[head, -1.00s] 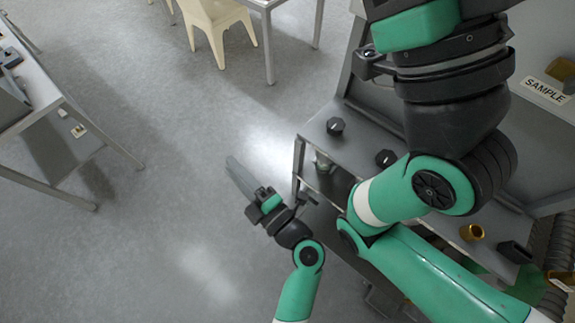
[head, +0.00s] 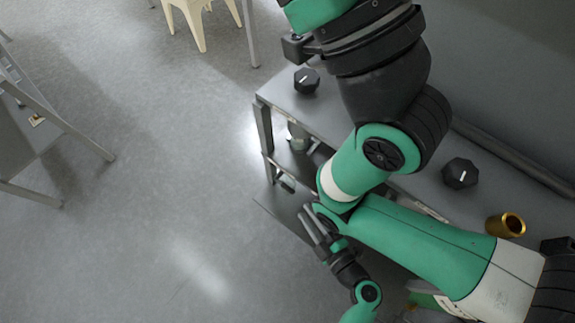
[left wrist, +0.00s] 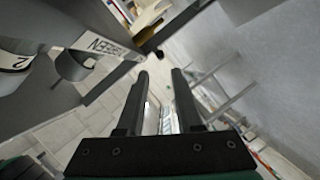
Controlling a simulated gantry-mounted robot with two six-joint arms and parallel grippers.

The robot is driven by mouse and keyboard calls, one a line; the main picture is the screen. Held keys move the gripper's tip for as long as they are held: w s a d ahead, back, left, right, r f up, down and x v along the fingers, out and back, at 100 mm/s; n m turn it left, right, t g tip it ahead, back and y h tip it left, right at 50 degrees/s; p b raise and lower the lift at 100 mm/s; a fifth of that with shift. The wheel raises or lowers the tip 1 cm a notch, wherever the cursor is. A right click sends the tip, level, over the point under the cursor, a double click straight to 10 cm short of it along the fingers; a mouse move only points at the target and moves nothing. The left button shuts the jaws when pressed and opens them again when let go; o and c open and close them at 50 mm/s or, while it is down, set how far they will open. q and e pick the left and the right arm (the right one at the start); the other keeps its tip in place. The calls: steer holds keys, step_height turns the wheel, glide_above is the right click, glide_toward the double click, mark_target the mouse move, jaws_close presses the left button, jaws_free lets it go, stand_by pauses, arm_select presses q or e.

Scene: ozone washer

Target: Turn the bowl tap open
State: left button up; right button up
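Two black faceted knobs with white marks stand on the grey worktop: one (head: 306,80) near its far left corner, another (head: 460,173) farther right. I cannot tell which of them is the bowl tap. My left gripper (head: 309,222) is low beside the worktop's left edge, below and apart from both knobs. In the left wrist view its two fingers (left wrist: 160,78) are spread with nothing held between them. My right gripper is not visible.
A brass cup (head: 505,226) stands on the worktop at right. Beneath the top is a lower shelf with a pale container (head: 298,136). Open floor (head: 150,220) lies left; a cream chair (head: 193,18) is far off.

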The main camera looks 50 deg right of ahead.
mark_target(288, 187)
arm_select(q)
steer(key=b+x, duration=0.2)
steer(key=x, duration=0.3)
steer(key=b+x, duration=0.3)
steer(key=x, duration=0.2)
steer(key=shift+a+f+b, duration=0.1)
steer(key=shift+f+b, duration=0.15)
steer(key=shift+b, duration=0.05)
steer(key=shift+w, duration=0.45)
steer(key=shift+r, duration=0.1)
jaws_close()
